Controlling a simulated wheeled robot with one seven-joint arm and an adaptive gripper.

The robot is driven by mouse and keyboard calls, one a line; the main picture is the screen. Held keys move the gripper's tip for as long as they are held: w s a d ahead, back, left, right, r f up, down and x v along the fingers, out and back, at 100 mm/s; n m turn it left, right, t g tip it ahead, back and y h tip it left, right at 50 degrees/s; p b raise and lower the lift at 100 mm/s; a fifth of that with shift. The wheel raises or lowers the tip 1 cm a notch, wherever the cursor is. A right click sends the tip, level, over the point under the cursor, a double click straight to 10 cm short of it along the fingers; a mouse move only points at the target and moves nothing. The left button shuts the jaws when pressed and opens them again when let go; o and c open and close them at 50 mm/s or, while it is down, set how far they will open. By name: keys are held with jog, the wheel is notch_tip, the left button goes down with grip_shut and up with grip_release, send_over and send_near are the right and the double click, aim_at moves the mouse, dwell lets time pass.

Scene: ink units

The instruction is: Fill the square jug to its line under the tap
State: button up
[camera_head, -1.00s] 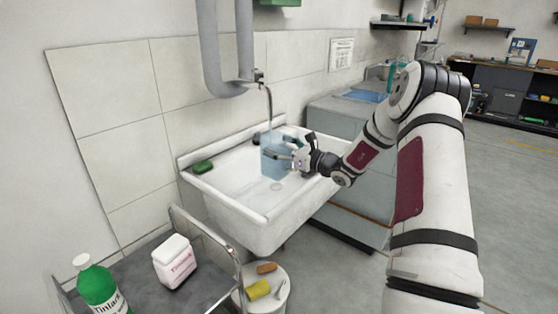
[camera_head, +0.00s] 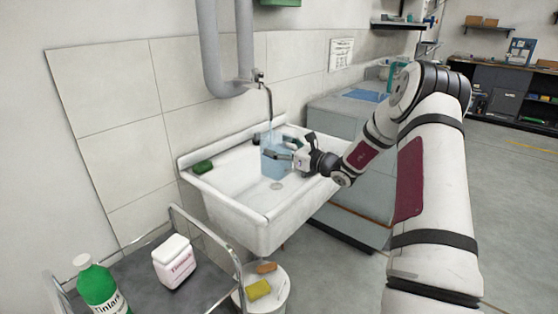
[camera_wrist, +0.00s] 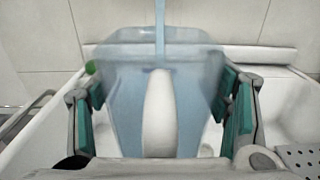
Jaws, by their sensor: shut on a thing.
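The square jug (camera_head: 274,165) is a translucent pale-blue vessel, held upright in the white sink (camera_head: 259,206) beneath the tap (camera_head: 263,80). My gripper (camera_head: 284,153) reaches in from the right and is shut on the jug. In the wrist view the jug (camera_wrist: 125,95) sits between my teal-padded fingers, with a white upright shape, perhaps its handle, in front. A pale-blue stream of water (camera_wrist: 160,28) falls from the tap into the jug's mouth. I cannot make out the fill line or the water level.
A green sponge (camera_head: 203,167) lies on the sink's left rim. A grey trolley (camera_head: 206,272) at front left carries a white container (camera_head: 173,262) and a green bottle (camera_head: 100,287). A white bucket or stool (camera_head: 279,298) holding a yellow sponge (camera_head: 258,289) stands below the sink. A grey cabinet stands to the right.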

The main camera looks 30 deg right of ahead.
jog(key=d+p+v, duration=0.1)
jog(key=p+v, duration=0.1)
jog(key=v, duration=0.5)
jog(key=shift+d, duration=0.35)
jog(key=shift+w, duration=0.1)
jog(key=shift+s+d+r+p, duration=0.4)
jog(key=shift+s+d+p, duration=0.1)
jog(key=shift+s, duration=0.1)
jog(key=shift+s+d+r+p, duration=0.4)
jog(key=shift+s+d+p, duration=0.05)
jog(key=shift+s, duration=0.15)
jog(key=c, duration=0.3)
jog(key=shift+s+d+r+p, duration=0.6)
jog(key=shift+s+p, duration=0.05)
jog(key=shift+s, duration=0.35)
jog(key=shift+s+d+r+p, duration=0.6)
jog(key=shift+s, duration=0.35)
jog(key=shift+s+d+r+p, duration=0.6)
jog(key=shift+s+p, duration=0.05)
jog(key=shift+s, duration=0.35)
jog(key=shift+c, duration=0.3)
